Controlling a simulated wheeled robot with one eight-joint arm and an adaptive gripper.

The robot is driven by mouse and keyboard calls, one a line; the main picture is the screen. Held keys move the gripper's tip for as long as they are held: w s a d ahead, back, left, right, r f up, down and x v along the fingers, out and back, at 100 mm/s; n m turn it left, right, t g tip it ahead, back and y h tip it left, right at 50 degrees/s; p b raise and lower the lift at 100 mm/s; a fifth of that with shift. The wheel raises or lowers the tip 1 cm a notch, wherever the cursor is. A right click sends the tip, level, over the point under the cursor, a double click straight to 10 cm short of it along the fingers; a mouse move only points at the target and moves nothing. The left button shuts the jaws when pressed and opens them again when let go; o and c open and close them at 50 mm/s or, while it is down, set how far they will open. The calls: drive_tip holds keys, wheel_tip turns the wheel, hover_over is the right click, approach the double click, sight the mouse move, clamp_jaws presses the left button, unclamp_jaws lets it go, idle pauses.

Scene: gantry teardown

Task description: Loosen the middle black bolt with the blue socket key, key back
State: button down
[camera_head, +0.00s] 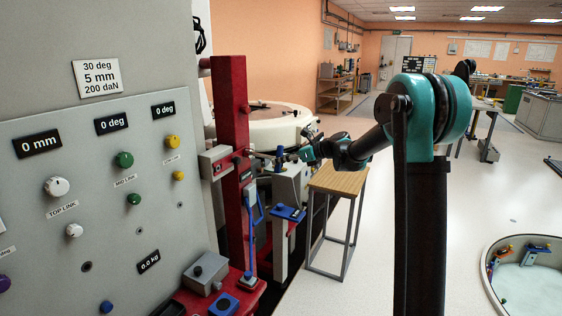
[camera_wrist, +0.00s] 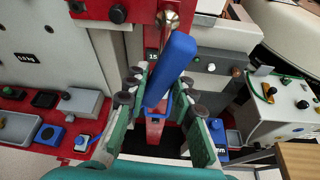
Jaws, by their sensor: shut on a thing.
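My gripper (camera_wrist: 160,92) is shut on the blue socket key (camera_wrist: 172,65). The key's blue bar stands tilted between the fingers in the wrist view. In the head view my gripper (camera_head: 299,154) is right of the red upright (camera_head: 230,150), with the blue key (camera_head: 280,156) at its tips. A dark shaft reaches from there toward the upright. A black bolt (camera_head: 238,160) shows on the upright at about this height. I cannot tell whether the key is seated on it. A black round head (camera_wrist: 118,13) shows at the top of the wrist view.
A grey control panel (camera_head: 90,190) with coloured knobs stands at left. A red base (camera_wrist: 70,148) carries small boxes below. A blue tool (camera_head: 248,235) hangs upright, and a small blue tray (camera_head: 289,213) is nearby. A wooden stool (camera_head: 338,181) stands under my arm.

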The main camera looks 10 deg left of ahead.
drive_tip(key=n+t, duration=0.2)
drive_tip(key=shift+d+f+n+h, duration=0.1)
drive_tip(key=shift+d+n+h, duration=0.05)
drive_tip(key=shift+n+h, duration=0.25)
drive_tip(key=n+t, duration=0.2)
drive_tip(key=n, duration=0.1)
drive_tip(key=shift+n, duration=0.3)
drive_tip(key=shift+n+t, duration=0.5)
drive_tip(key=shift+n, duration=0.1)
drive_tip(key=n+t, duration=0.1)
drive_tip(key=n, duration=0.1)
drive_tip(key=n+t, duration=0.1)
drive_tip(key=n, duration=0.2)
drive_tip(key=shift+t+y, duration=0.3)
drive_tip(key=shift+y, duration=0.1)
drive_tip(key=shift+d, duration=0.15)
drive_tip(key=shift+s+d, duration=0.15)
drive_tip(key=shift+d, duration=0.05)
